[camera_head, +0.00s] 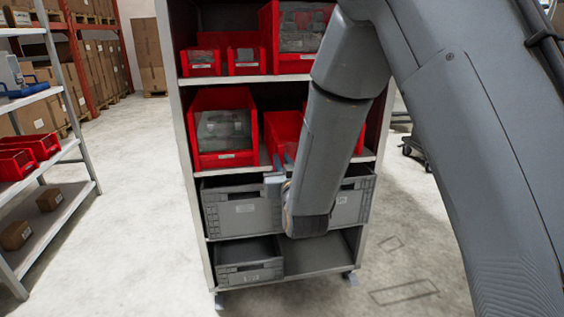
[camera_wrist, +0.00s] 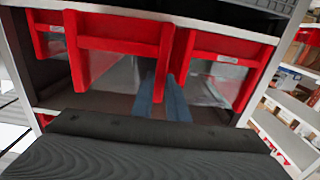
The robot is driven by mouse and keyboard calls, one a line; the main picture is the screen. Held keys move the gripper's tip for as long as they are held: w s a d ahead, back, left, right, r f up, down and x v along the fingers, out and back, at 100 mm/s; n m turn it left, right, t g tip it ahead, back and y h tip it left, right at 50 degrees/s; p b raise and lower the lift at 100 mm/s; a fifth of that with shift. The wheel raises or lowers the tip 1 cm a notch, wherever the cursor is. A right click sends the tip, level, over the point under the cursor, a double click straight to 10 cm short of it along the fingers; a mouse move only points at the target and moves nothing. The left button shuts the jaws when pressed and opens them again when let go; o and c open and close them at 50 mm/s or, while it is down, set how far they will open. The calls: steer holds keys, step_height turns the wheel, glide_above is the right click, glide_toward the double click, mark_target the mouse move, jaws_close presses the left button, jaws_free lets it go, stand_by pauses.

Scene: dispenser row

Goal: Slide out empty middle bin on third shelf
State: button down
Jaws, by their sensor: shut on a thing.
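The middle red bin (camera_head: 280,130) is on the shelf with red bins above the grey ones. My arm covers much of it in the head view, and its front also shows in the wrist view (camera_wrist: 118,32). I cannot tell from here whether it is empty. My gripper (camera_head: 278,176) is at the lower left front of this bin. In the wrist view, my gripper's two blue-grey fingers (camera_wrist: 167,88) are close together on the bin's side edge, shut on it. The grip itself is partly hidden.
A red bin (camera_head: 223,157) with grey contents stands left of it, and another red bin (camera_wrist: 48,40) is on the other side. Grey bins (camera_head: 243,222) fill the shelf below. A side rack (camera_head: 60,200) stands left across clear floor.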

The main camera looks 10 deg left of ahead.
steer(key=shift+a, duration=0.1)
steer(key=c, duration=1.6)
jaws_free()
steer(key=shift+c, duration=0.2)
steer(key=shift+s, duration=0.1)
steer(key=v, duration=0.7)
steer(key=shift+s, duration=0.35)
